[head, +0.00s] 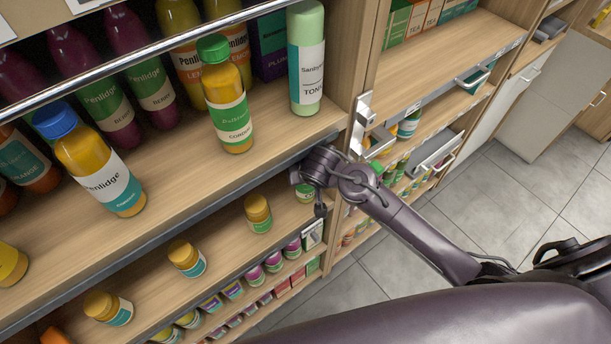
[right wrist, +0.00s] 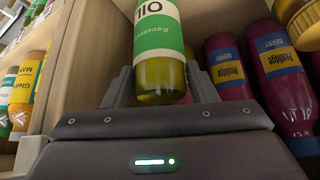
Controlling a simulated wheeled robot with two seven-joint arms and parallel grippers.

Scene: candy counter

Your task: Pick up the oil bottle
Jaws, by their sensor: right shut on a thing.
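The oil bottle (right wrist: 160,60) shows in the right wrist view, with a green and white label reading OIL and yellow-green contents; its top is cut off by the frame. My right gripper (right wrist: 161,88) is shut on its lower part, one finger on each side. In the head view an arm of mine reaches in from the right to the shelf's front edge. Its gripper and the oil bottle cannot be made out there. My left gripper is in neither view.
Purple berry bottles (right wrist: 279,75) stand close right of the oil bottle, and a wooden panel (right wrist: 75,65) is at its left. In the head view, a green-capped yellow bottle (head: 228,95), a blue-capped bottle (head: 95,165) and a pale green tonic bottle (head: 306,58) stand on the shelf.

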